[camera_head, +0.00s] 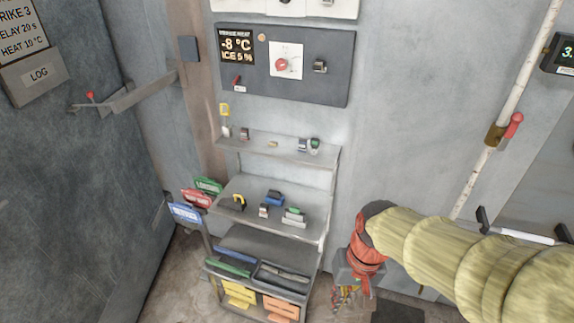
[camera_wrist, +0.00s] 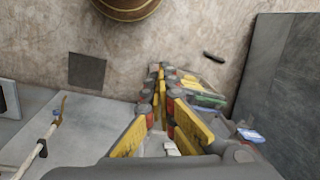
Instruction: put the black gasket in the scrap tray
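My gripper (camera_head: 365,262) hangs to the right of the metal shelf rack, pointing down. In the wrist view its two fingers (camera_wrist: 158,72) come together at the tips, and I see nothing held between them. A dark shallow tray (camera_head: 283,274) sits on the lower shelf of the rack. I cannot tell whether it is the scrap tray. A small dark elongated piece (camera_wrist: 213,57) lies on the floor in the wrist view. I cannot tell whether it is the black gasket. No piece on the shelves is clearly the gasket at this size.
The rack's middle shelf (camera_head: 262,222) holds several small parts, including a blue one (camera_head: 275,198). Its top shelf (camera_head: 278,149) holds more small items. Coloured signs (camera_head: 187,212) stand at the rack's left. A white pipe (camera_head: 505,120) runs along the right wall.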

